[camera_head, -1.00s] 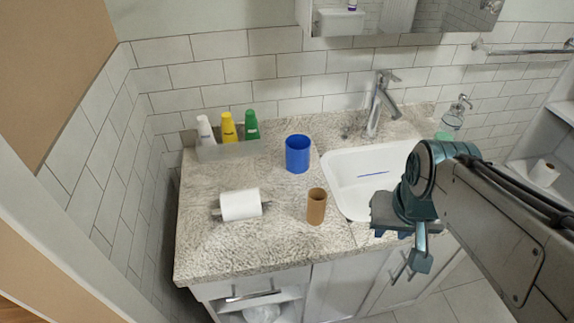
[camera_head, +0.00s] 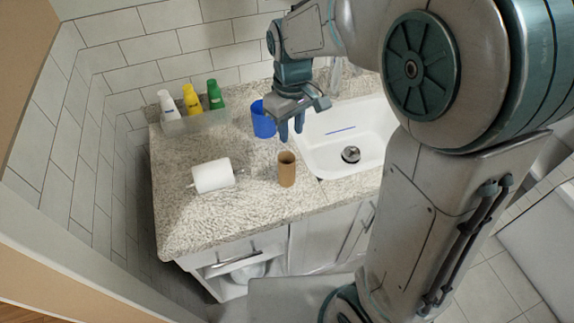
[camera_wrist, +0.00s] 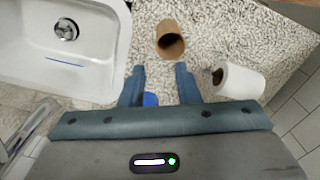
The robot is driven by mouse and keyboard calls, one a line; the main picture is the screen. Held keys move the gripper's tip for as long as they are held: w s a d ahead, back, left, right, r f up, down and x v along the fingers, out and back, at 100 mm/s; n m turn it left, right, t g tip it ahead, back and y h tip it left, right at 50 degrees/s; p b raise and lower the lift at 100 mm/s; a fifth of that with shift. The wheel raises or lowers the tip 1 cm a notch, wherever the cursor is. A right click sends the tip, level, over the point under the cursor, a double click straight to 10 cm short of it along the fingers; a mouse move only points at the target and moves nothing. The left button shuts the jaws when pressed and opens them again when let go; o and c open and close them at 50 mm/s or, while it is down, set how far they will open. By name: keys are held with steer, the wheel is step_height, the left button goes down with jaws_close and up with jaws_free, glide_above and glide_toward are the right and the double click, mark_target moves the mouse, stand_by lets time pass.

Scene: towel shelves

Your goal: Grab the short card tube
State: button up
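The short card tube (camera_head: 287,170) is brown and hollow and stands upright on the speckled counter, between the sink and the white roll. In the wrist view the tube (camera_wrist: 170,40) shows its open top, beyond and between my fingertips. My gripper (camera_head: 291,130) points down above the counter, behind the tube and in front of the blue cup. Its two fingers (camera_wrist: 160,68) are apart with nothing held between them. The fingers do not appear to touch the tube.
A blue cup (camera_head: 263,120) stands close behind my gripper, partly hidden by it. A white paper roll (camera_head: 213,176) lies left of the tube. A tray (camera_head: 199,121) with several bottles stands at the back left. The sink (camera_head: 361,122) is on the right.

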mark_target(287, 170)
steer(key=shift+s+d+f+p, duration=0.1)
steer(key=shift+d+f+p, duration=0.1)
steer(key=shift+f, duration=2.75)
steer(key=shift+s+d+f+p, duration=0.1)
steer(key=shift+d+f+p, duration=0.05)
steer(key=shift+f, duration=2.75)
jaws_close()
